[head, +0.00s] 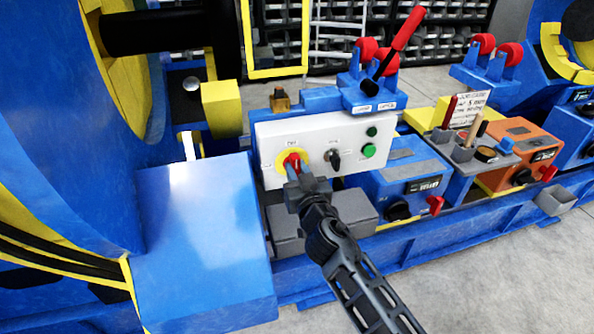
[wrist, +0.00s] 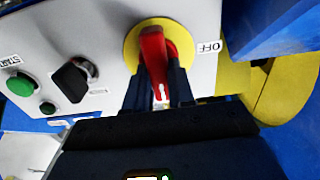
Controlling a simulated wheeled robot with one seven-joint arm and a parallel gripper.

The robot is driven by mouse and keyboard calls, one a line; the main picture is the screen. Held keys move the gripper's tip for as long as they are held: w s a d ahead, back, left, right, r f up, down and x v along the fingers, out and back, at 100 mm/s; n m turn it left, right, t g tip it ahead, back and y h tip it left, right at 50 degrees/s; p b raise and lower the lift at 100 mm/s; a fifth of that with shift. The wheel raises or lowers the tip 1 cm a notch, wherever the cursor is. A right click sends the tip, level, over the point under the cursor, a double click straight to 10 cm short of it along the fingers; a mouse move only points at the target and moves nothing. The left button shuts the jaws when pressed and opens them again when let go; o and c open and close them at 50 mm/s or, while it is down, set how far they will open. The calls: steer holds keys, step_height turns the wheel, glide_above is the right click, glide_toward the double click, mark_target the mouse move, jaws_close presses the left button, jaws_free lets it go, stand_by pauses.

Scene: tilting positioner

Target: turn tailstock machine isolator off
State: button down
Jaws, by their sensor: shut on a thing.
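The isolator has a red handle (head: 291,159) on a round yellow plate (head: 305,158), at the left end of a white control panel (head: 336,131). In the wrist view, the red handle (wrist: 153,52) points roughly up and down the picture. An OFF label (wrist: 208,48) sits to the right of its yellow plate (wrist: 131,44). My gripper (head: 294,174) reaches the handle from the front, and its fingers (wrist: 159,88) are shut on the handle, one on each side. The fingers and gripper body hide part of the handle and plate.
Beside the isolator are a black selector knob (head: 332,157) and a green button (head: 369,150). A large blue box (head: 200,235) stands close on the left. A grey box (head: 352,210) lies below the panel. Blue (head: 410,175) and orange (head: 523,150) boxes stand right.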

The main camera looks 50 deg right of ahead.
steer(key=shift+n, duration=0.4)
steer(key=n, duration=1.1)
steer(key=n+b, duration=0.1)
steer(key=n, duration=0.4)
steer(key=shift+w+a+f+n, duration=0.25)
steer(key=shift+w+a+n, duration=0.1)
steer(key=shift+n, duration=0.35)
steer(key=c, duration=1)
jaws_free()
steer(key=shift+f, duration=0.1)
steer(key=shift+o, duration=0.2)
steer(key=shift+s, duration=0.15)
